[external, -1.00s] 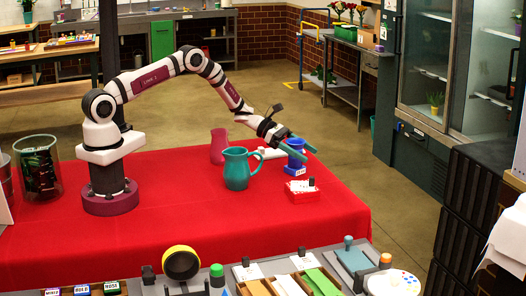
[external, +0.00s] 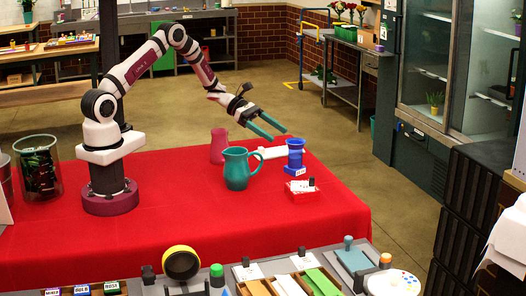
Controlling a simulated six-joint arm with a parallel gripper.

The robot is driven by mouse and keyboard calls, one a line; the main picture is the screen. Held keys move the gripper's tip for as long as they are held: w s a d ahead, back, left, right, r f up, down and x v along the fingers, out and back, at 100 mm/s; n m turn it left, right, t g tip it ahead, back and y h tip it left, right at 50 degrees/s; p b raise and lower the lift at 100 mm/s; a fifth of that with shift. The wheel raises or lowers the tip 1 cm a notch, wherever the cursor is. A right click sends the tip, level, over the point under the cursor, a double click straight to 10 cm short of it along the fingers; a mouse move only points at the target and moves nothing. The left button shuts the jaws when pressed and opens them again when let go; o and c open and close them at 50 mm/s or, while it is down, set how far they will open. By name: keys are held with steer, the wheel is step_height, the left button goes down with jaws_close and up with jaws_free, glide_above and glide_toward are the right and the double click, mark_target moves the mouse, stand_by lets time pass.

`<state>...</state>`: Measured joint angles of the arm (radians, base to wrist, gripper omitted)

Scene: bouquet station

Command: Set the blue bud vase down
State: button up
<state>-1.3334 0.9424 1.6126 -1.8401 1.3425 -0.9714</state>
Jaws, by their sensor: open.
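The blue bud vase (external: 295,153) stands upright near the right end of the red-covered table, on a small blue base with a white label (external: 298,171). My gripper (external: 271,131) is above and to the left of the vase in the picture, apart from it. Its two teal fingers are spread open with nothing between them.
A teal pitcher (external: 236,170) stands left of the vase, with a pink vase (external: 219,146) behind it. A red box with white cards (external: 302,190) sits just in front of the vase. A white item (external: 270,153) lies behind. The front middle of the red table (external: 190,230) is clear.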

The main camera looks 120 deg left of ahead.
steer(key=w+d+r+m+g+h, duration=0.2)
steer(key=w+d+r+m+h, duration=0.15)
steer(key=d+m, duration=0.45)
steer(key=w+d+r+m+g+h, duration=0.2)
steer(key=d+r+m+g, duration=0.15)
steer(key=d, duration=0.75)
steer(key=s+d+r+m+g, duration=0.2)
steer(key=d+m, duration=0.2)
steer(key=d, duration=0.2)
steer(key=s+d+r+m+g, duration=0.1)
steer(key=s+d+m+g, duration=0.1)
steer(key=d+m, duration=0.3)
steer(key=s+d+r+m+g+y, duration=0.1)
steer(key=s+d+m+g, duration=0.2)
steer(key=s+d+m, duration=0.4)
steer(key=s+m+y, duration=0.7)
steer(key=s+m, duration=0.5)
steer(key=shift+s+d+r+m+g, duration=0.2)
steer(key=shift+s+d+m+g, duration=0.15)
steer(key=shift+d+g, duration=0.1)
